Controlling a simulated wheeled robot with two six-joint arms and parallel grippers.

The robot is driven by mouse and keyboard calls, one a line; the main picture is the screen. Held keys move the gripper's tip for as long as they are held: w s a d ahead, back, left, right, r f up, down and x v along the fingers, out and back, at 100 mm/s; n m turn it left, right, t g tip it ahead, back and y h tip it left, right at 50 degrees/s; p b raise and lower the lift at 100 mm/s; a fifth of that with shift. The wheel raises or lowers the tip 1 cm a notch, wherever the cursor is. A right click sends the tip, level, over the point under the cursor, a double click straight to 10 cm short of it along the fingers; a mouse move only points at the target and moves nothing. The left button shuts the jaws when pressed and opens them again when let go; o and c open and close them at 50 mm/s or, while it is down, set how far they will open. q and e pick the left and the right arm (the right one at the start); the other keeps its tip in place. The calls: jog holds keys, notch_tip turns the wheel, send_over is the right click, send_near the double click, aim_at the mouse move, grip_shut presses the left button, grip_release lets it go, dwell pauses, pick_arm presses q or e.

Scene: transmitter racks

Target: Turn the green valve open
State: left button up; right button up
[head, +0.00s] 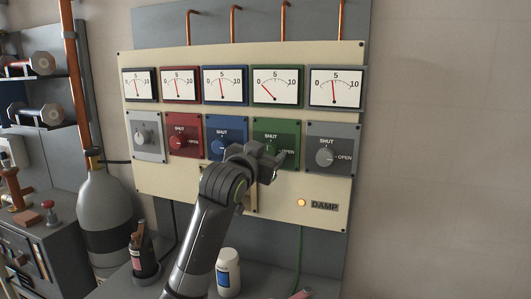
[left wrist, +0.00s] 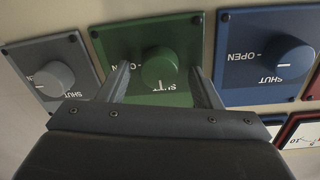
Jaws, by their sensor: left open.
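The green valve is a round green knob (left wrist: 160,68) on a square green plate (head: 288,128). In the head view my left gripper (head: 270,160) is in front of the plate and hides most of the knob. In the left wrist view, which is upside down, the open fingers (left wrist: 161,76) stand on either side of the knob, apart from it. A white mark on the knob points towards the partly hidden SHUT label. The gauge above the green plate (head: 277,87) has its needle leaning left, at a low reading. My right gripper is not in view.
A blue valve (head: 222,137) and a grey valve (head: 325,157) flank the green plate closely. A red valve (head: 180,141) is farther left. A lit amber lamp (head: 302,203) is below. A white bottle (head: 228,272), a dark bottle (head: 144,255) and a grey cylinder (head: 103,215) stand lower.

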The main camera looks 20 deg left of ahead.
pick_arm(q)
jog(key=c, duration=1)
jog(key=shift+m, duration=0.3)
jog(key=m+p, duration=0.2)
jog(key=shift+r+m, duration=0.1)
jog(key=shift+m, duration=0.2)
jog(key=m+p, duration=0.2)
jog(key=m, duration=0.3)
jog(key=shift+d, duration=0.15)
jog(key=m, duration=0.2)
jog(key=m+p, duration=0.1)
jog(key=m, duration=0.1)
jog(key=shift+m+g+y, duration=0.3)
jog(key=m, duration=0.3)
jog(key=m+p, duration=0.1)
jog(key=shift+d+f, duration=0.1)
jog(key=shift+f, duration=0.15)
jog(key=shift+m, duration=0.4)
